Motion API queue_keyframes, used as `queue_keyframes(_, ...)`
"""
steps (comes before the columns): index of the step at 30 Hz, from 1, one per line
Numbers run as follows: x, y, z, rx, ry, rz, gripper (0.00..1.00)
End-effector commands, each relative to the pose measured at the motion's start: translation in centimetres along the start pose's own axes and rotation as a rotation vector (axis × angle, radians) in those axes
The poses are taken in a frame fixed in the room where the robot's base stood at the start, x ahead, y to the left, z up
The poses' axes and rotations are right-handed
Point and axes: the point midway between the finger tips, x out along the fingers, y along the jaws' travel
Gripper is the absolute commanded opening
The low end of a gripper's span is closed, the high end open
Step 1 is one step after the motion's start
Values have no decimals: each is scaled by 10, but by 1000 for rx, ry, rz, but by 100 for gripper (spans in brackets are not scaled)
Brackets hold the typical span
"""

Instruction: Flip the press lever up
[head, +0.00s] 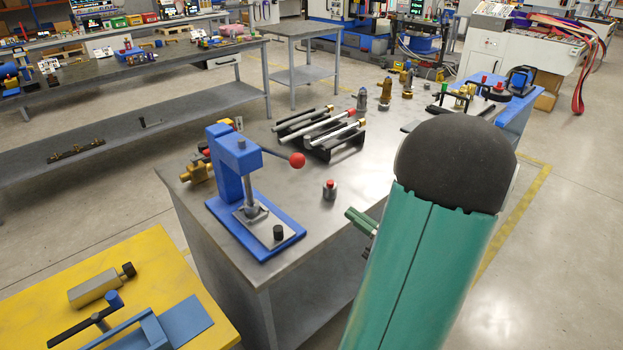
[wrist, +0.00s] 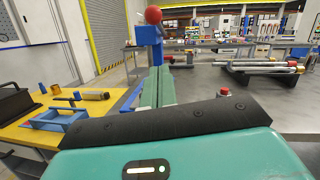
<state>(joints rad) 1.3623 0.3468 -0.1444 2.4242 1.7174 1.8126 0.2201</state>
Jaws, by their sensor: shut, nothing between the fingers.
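The blue press (head: 229,165) stands upright on its blue base near the left end of the grey metal table. Its lever is a dark rod with a red ball knob (head: 297,160), reaching right from the press head and sloping slightly down. In the wrist view the knob (wrist: 153,15) shows above and beyond my fingertips, with the blue press (wrist: 149,36) behind it. My gripper (head: 352,214) is green, shut and empty, to the right of the press and apart from the lever. My own arm hides part of it. Its closed fingers also show in the wrist view (wrist: 159,72).
A small grey cylinder with a red top (head: 329,190) stands between the press and my gripper. A black rack (head: 335,146) holding several rods lies behind. Brass fittings (head: 198,173) sit left of the press. A yellow table (head: 150,260) stands at front left.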

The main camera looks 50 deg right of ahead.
Motion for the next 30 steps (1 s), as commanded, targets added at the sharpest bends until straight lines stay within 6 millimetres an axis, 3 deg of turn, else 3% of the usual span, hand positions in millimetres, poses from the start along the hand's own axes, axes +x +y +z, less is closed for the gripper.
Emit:
queue_keyframes(8,13,1,1,-1,-1,5,0)
queue_keyframes(22,102,5,1,-1,-1,5,0)
queue_keyframes(30,127,4,26,-3,0,2,0)
